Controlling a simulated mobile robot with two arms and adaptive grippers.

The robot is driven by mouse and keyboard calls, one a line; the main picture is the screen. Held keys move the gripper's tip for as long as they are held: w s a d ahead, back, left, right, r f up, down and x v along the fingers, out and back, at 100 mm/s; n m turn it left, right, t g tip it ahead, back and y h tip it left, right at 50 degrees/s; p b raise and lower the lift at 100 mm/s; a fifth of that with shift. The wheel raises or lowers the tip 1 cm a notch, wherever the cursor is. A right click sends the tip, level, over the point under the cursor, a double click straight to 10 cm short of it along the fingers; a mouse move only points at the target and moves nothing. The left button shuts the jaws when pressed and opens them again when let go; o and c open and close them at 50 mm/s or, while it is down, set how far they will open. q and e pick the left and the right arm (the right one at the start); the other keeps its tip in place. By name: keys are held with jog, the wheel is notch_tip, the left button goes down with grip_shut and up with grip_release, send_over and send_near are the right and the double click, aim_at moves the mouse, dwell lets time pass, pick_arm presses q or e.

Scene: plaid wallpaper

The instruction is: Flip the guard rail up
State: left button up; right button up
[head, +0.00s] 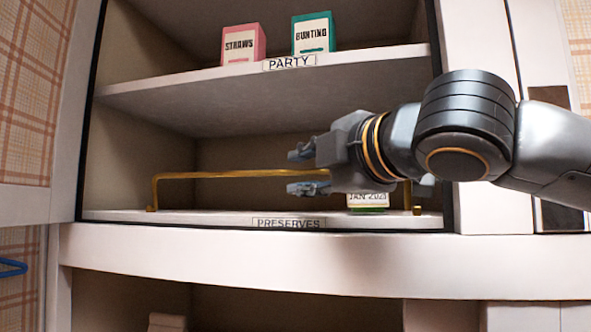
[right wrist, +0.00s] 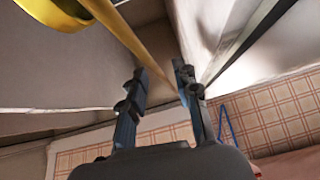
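The guard rail (head: 230,174) is a thin brass bar across the front of the shelf labelled PRESERVES. It stands raised above the shelf board on bent ends, with feet at left and right. My right gripper (head: 300,172) reaches in from the right, its fingers apart, one above and one below the rail's line. In the right wrist view, the rail (right wrist: 135,43) runs down toward the gap between the open fingers (right wrist: 159,88); I cannot tell whether it touches them. My gripper and wrist hide the rail's right part in the head view. My left gripper is not in view.
A container labelled JAN 2021 (head: 367,199) stands on the preserves shelf, partly hidden by my wrist. A pink STRAWS box (head: 242,45) and a green BUNTING box (head: 314,34) stand on the PARTY shelf (head: 200,78) above. The left half of the preserves shelf looks clear.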

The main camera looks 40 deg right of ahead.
aim_at(297, 173)
jog(key=shift+w+d, duration=0.15)
jog(key=shift+w, duration=1.15)
jog(key=shift+s, duration=0.1)
grip_shut()
jog(key=shift+r+p, duration=0.15)
jog(key=shift+p, duration=0.3)
jog(key=p, duration=0.3)
jog(key=shift+d+r+m+g+p, duration=0.15)
jog(key=shift+r+m+g+p, duration=0.05)
jog(key=shift+m+g+p, duration=0.2)
jog(key=shift+w+d+f+p, duration=0.1)
jog(key=shift+w+f+p, duration=0.2)
jog(key=shift+p, duration=0.3)
grip_release()
jog(key=shift+f, duration=0.1)
